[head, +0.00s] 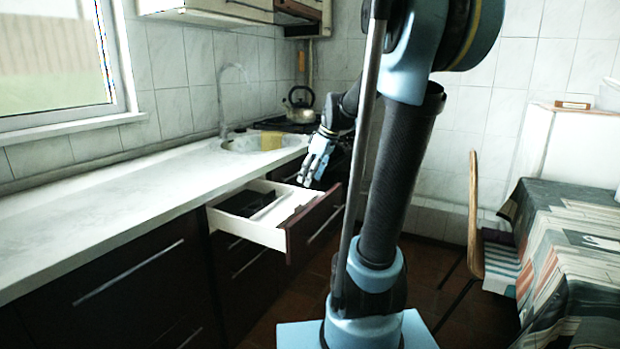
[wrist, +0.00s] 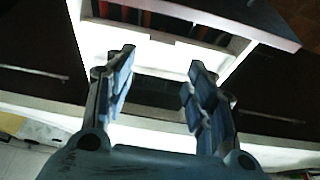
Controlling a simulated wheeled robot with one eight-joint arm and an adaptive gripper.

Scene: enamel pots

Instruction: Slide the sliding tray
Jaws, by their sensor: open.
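A drawer (head: 252,234) with white walls and a dark front stands pulled out below the white counter. A dark tray-like insert (head: 247,203) sits in its part nearer the cabinet; the white floor (head: 288,220) shows beside it. I cannot tell for sure which part is the sliding tray. My gripper (head: 311,174) is above and beyond the drawer's front, apart from it, open and empty. In the wrist view, my open gripper (wrist: 160,82) points toward the white drawer (wrist: 165,52). A dark compartment with reddish strips (wrist: 150,18) shows at the top there.
The long white counter (head: 110,210) runs along the left wall, with a sink (head: 262,143) and a kettle (head: 299,104) farther back. A chair (head: 475,220) and a cloth-covered table (head: 575,250) stand at the right. Dark floor lies between.

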